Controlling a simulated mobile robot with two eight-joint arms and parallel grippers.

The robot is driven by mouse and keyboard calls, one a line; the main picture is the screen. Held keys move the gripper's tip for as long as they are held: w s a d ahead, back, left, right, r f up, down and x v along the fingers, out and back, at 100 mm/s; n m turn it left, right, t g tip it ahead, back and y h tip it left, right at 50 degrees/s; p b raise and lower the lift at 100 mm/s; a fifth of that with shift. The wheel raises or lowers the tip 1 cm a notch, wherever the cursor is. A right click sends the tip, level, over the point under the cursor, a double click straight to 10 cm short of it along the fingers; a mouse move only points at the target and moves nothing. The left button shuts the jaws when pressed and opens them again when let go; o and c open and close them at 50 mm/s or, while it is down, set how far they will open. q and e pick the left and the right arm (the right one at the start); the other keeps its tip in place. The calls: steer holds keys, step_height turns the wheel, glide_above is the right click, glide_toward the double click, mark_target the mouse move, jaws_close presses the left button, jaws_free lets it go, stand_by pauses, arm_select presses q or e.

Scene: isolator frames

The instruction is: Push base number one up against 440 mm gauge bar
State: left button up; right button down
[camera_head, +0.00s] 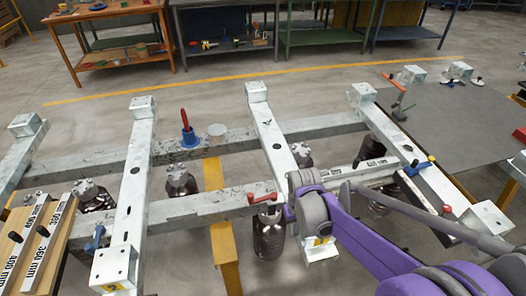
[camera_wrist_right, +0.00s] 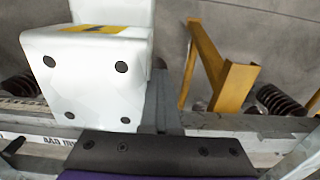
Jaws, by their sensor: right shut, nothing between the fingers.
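A white crossbeam base (camera_head: 267,132) lies across the two long rails; its near end block (camera_head: 320,250) bears a yellow label whose number I cannot read. In the right wrist view that block (camera_wrist_right: 95,75) fills the upper left. My right gripper (camera_head: 292,205) is shut and empty, low at the near part of this base. In the wrist view its grey fingers (camera_wrist_right: 163,105) are beside the block, seemingly touching. A white gauge bar (camera_head: 365,174) lies between this base and the right-hand base (camera_head: 405,145); its "440 mm" marking (camera_wrist_right: 58,141) shows inverted. The bar's left end is hidden.
Other white bases (camera_head: 138,180) cross the rails (camera_head: 210,207) at left. Dark spring isolators (camera_head: 268,235) stand under the rails, near a yellow stand (camera_head: 224,258). Spare gauge bars (camera_head: 48,243) lie on a wooden board at left. A grey table (camera_head: 460,120) is at right.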

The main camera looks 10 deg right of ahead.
steer(key=shift+d, duration=0.35)
steer(key=shift+d, duration=1.05)
steer(key=shift+a, duration=0.1)
steer(key=shift+a, duration=0.95)
steer(key=shift+r, duration=0.1)
step_height(320, 180, up, 9)
steer(key=p, duration=0.5)
steer(key=shift+p, duration=0.3)
